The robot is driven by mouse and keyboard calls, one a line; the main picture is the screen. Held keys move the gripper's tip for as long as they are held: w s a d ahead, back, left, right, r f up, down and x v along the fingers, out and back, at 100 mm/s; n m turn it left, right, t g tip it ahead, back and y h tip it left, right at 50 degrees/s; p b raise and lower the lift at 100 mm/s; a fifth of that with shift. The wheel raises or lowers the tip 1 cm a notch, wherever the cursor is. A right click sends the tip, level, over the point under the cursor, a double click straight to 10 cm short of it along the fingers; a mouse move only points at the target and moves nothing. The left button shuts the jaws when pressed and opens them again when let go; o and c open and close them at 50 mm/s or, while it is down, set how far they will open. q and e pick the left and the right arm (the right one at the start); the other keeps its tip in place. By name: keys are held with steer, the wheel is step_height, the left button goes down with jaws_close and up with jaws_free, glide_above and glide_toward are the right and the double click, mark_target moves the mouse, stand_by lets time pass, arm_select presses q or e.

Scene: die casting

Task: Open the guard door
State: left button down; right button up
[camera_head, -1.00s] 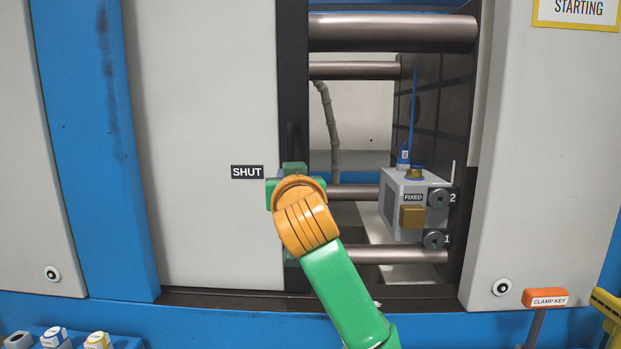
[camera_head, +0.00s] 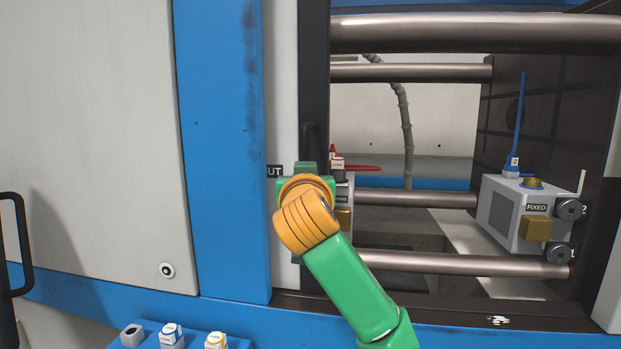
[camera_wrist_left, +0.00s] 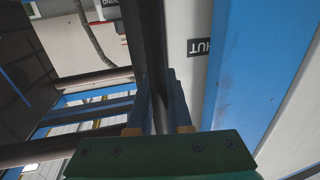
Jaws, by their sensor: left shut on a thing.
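The guard door (camera_head: 284,90) is a pale panel with a dark front edge (camera_head: 314,60). Only a narrow strip of it shows to the right of the blue post (camera_head: 220,150), with "UT" of its SHUT label (camera_head: 274,171) visible. A wide opening stands to the right of the dark edge. The black door handle (camera_head: 309,135) shows just above my left gripper (camera_head: 306,172), which is shut on it; my wrist hides the lower part. In the left wrist view, the blue fingers of my left gripper (camera_wrist_left: 166,105) are at the dark handle bar. My right gripper is out of view.
Inside the opening are tie bars (camera_head: 440,262), a die block labelled FIXED (camera_head: 510,215) at right, and a partly hidden block with a red fitting (camera_head: 337,160). Blue housing with buttons (camera_head: 170,335) is below left. A black rail (camera_head: 18,240) stands at far left.

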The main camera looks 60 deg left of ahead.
arm_select(q)
steer(key=shift+r, duration=0.15)
steer(key=c, duration=0.8)
jaws_free()
steer(key=shift+s, duration=0.1)
steer(key=shift+c, duration=0.2)
steer(key=shift+s+a, duration=0.1)
steer(key=shift+s, duration=0.05)
steer(key=b+v, duration=0.2)
steer(key=v, duration=0.5)
steer(key=shift+b, duration=0.4)
